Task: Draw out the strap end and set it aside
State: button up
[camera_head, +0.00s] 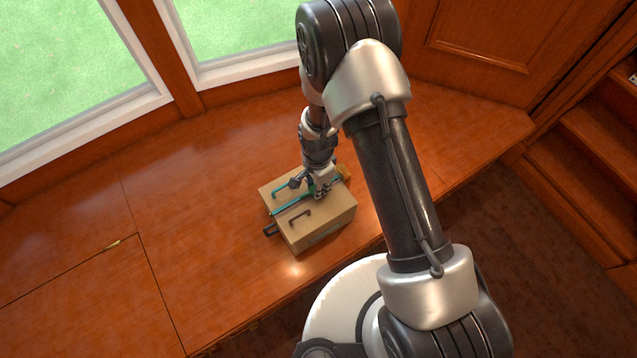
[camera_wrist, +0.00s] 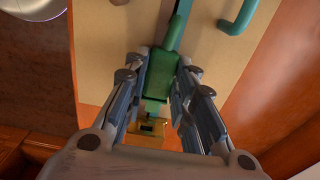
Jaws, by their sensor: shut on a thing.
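A tan box (camera_head: 325,226) sits on the wooden surface, and its lid also shows in the wrist view (camera_wrist: 210,60). A teal-green strap (camera_head: 290,206) runs across the lid. Its thicker green end (camera_wrist: 160,72) lies between the fingers in the wrist view. My gripper (camera_head: 320,190) points down over the lid's far right part and is shut on the strap end; its fingers also show in the wrist view (camera_wrist: 158,85). A gold-yellow fitting (camera_head: 345,172) is at the box's right edge, and in the wrist view (camera_wrist: 150,128) it lies below the strap end.
A teal handle (camera_head: 281,188) and a dark handle (camera_head: 298,217) stand on the lid. A dark piece (camera_head: 271,230) sticks out at the box's left side. The wooden surface (camera_head: 190,220) is clear to the left. Windows (camera_head: 75,70) stand behind.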

jog(key=shift+r, duration=0.1)
jog(key=s+a+r+p, duration=0.1)
jog(key=a+r+p, duration=0.1)
jog(key=shift+s+a+r, duration=0.25)
jog(key=shift+s+r, duration=0.05)
jog(key=shift+s, duration=0.05)
dwell(0.5)
